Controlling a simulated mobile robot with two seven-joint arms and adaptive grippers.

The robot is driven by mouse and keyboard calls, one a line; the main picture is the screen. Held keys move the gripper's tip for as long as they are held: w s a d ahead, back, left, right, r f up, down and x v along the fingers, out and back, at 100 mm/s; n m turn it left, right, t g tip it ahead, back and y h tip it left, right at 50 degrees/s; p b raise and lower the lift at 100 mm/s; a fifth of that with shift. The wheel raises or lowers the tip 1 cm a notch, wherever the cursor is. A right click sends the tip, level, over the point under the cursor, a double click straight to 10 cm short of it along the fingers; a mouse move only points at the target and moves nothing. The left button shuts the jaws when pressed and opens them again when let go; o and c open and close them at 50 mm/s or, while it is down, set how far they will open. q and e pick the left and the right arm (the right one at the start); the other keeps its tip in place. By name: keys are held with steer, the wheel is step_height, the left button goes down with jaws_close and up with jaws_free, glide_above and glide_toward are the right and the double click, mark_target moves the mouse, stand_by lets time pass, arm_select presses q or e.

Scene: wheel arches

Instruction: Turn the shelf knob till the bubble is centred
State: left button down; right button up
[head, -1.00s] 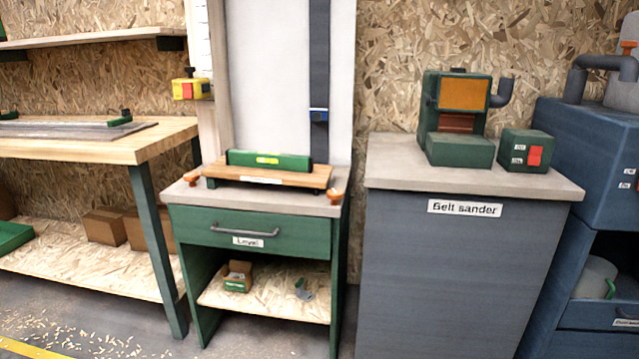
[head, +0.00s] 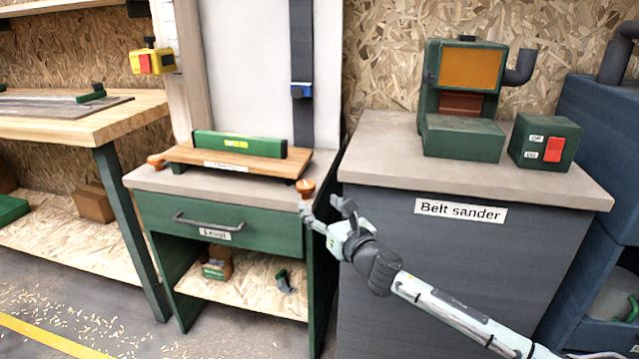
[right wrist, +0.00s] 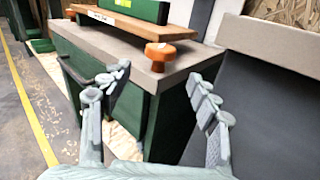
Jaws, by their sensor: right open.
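A green spirit level (head: 240,144) with a yellow vial (head: 236,141) lies on a wooden shelf board (head: 225,160) on top of the green cabinet. The bubble is too small to make out. An orange knob (head: 306,187) stands at the board's right front corner, and another orange knob (head: 156,160) is at its left end. My right gripper (head: 325,207) is open and empty, just below and beside the right knob, apart from it. In the right wrist view the right knob (right wrist: 160,52) stands beyond and above the open fingers (right wrist: 160,90). My left gripper is not in view.
The belt sander bench (head: 480,180) stands close on the right, with a narrow gap to the cabinet. A drawer handle (head: 208,224) sticks out of the cabinet front. A wooden workbench (head: 100,130) is at the left.

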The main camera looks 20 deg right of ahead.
mark_target(309, 192)
steer(key=shift+w+d+r+n, duration=0.1)
steer(key=shift+w+r+n, duration=0.2)
steer(key=shift+n, duration=0.2)
steer(key=shift+w+r, duration=0.1)
steer(key=shift+w, duration=0.15)
steer(key=w, duration=0.4)
steer(key=w+a, duration=0.1)
steer(key=w, duration=0.1)
steer(key=shift+w, duration=0.5)
steer(key=c, duration=1.2)
steer(key=shift+a, duration=0.1)
